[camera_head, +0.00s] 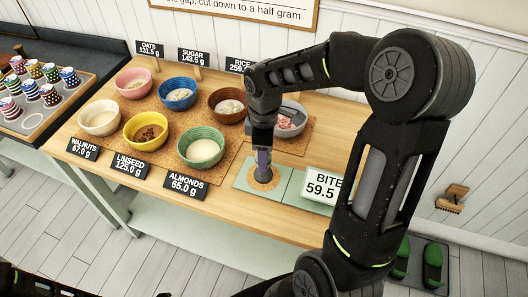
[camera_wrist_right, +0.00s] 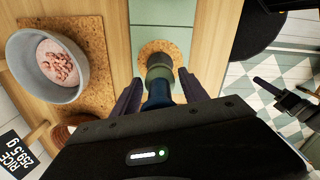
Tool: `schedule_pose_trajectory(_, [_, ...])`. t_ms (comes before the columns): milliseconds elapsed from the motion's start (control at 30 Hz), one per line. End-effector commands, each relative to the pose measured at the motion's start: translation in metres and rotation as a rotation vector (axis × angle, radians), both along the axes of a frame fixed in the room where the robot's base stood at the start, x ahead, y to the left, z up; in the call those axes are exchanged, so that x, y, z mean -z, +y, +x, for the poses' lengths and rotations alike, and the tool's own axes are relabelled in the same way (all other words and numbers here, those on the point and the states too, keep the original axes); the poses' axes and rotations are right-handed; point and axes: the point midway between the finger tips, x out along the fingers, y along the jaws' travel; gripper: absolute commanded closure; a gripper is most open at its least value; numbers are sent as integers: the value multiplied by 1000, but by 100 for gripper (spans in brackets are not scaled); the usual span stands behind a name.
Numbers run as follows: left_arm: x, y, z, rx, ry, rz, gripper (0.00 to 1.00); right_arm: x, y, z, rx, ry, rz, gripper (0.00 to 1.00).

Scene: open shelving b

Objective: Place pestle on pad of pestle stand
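The pestle (camera_wrist_right: 159,68), grey-green with a dark blue handle, stands upright, head down, on the round cork pad (camera_head: 276,183) of the green pestle stand (camera_head: 244,175). The pad also shows around the pestle's head in the right wrist view (camera_wrist_right: 146,49). My right gripper (camera_head: 263,162) is over the stand, pointing down. In the wrist view its fingers (camera_wrist_right: 160,84) are apart on either side of the handle, with gaps showing. What looks like my left gripper (camera_wrist_right: 287,98) is small at the right of the wrist view, away from the table; its fingers are unclear.
A grey bowl of pinkish food (camera_wrist_right: 48,67) stands behind the stand, partly hidden by my arm in the head view. Several coloured bowls, such as the green bowl (camera_head: 201,148), stand left on cork mats. A label sign (camera_head: 322,186) is right of the stand.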

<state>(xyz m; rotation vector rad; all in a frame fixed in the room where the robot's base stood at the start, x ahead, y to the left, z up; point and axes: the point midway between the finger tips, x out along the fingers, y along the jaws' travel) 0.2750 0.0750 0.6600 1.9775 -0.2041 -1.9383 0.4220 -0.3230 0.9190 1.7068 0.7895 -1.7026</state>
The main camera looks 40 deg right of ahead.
Motion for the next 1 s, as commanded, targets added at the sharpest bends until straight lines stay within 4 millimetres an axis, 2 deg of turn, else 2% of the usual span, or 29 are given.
schedule_pose_trajectory(100, [0,0,0,0,0,0,64,0,0,0,0,0,0,40])
schedule_pose_trajectory(333, [-1,0,0,0,0,0,64,-1,0,0,0,0,0,40])
schedule_pose_trajectory(533, [-1,0,0,-1,1,1,64,-13,0,1,0,-3,-1,40])
schedule_pose_trajectory(667, [0,0,0,0,0,0,64,-33,0,1,1,-4,0,40])
schedule_pose_trajectory(1000, [4,0,1,1,-1,-1,64,-102,0,1,0,-4,-1,40])
